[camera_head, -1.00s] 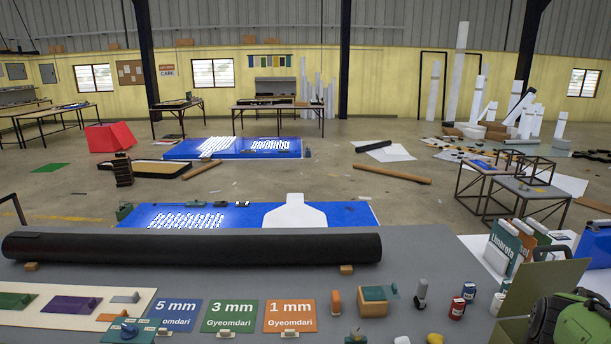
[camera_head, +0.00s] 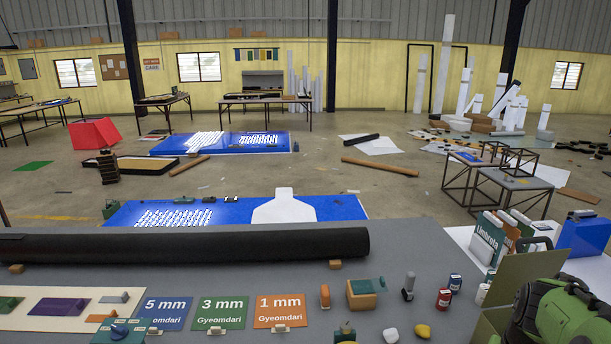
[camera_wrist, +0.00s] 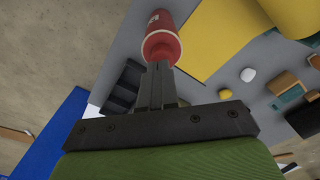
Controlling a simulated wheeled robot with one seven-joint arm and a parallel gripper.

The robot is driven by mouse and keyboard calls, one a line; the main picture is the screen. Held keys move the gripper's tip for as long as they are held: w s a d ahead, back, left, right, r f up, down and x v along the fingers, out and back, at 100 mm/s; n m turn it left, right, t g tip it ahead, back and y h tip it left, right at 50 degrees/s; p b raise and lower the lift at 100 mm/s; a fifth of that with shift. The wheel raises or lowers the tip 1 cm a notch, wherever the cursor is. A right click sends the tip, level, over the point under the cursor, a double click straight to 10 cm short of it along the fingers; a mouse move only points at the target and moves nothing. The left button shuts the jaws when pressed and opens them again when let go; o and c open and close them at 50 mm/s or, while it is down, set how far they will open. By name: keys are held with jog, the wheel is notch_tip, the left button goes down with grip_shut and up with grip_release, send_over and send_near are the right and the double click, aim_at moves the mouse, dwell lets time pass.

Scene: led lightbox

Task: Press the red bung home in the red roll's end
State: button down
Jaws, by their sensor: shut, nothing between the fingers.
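In the wrist view a red roll (camera_wrist: 156,20) with white lettering stands just past my fingertips, its round red end (camera_wrist: 160,46) facing me. I cannot tell a separate red bung from that end. My gripper (camera_wrist: 157,68) is shut, with nothing between its fingers. Its tips overlap the lower edge of the red end in the picture; whether they touch it I cannot tell. In the head view a small red cylinder (camera_head: 443,299) with a pale label, likely this roll, stands on the grey table; my fingertips are hidden there.
A dark blue cylinder (camera_head: 455,283) stands behind the red one. A grey-topped upright (camera_head: 408,287), a wooden block (camera_head: 361,294) and a yellow lump (camera_head: 423,331) are to its left. An olive panel (camera_head: 522,290) stands to its right, beside my green arm.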

jog(key=shift+r, duration=0.7)
jog(key=shift+r+p, duration=1.3)
jog(key=shift+r, duration=0.7)
